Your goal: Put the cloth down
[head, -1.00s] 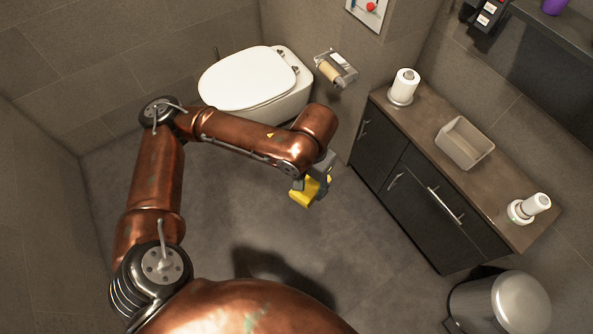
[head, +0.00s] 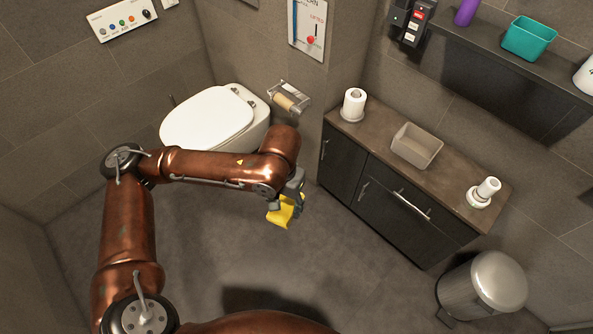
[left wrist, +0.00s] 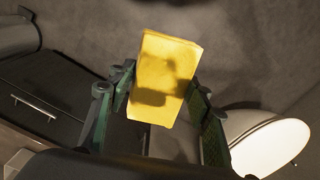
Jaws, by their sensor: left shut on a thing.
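The yellow cloth (head: 283,212) hangs from my left gripper (head: 290,200), above the floor and in front of the dark cabinet. In the left wrist view the cloth (left wrist: 163,78) sits between the two green-padded fingers of my left gripper (left wrist: 158,108), which is shut on it. The cloth is clear of the counter (head: 372,137) and touches no surface that I can see. My right gripper is not in view.
The toilet (head: 208,120) is behind my left arm. A metal trash can (head: 482,289) stands at the lower right. The floor beneath the cloth is free.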

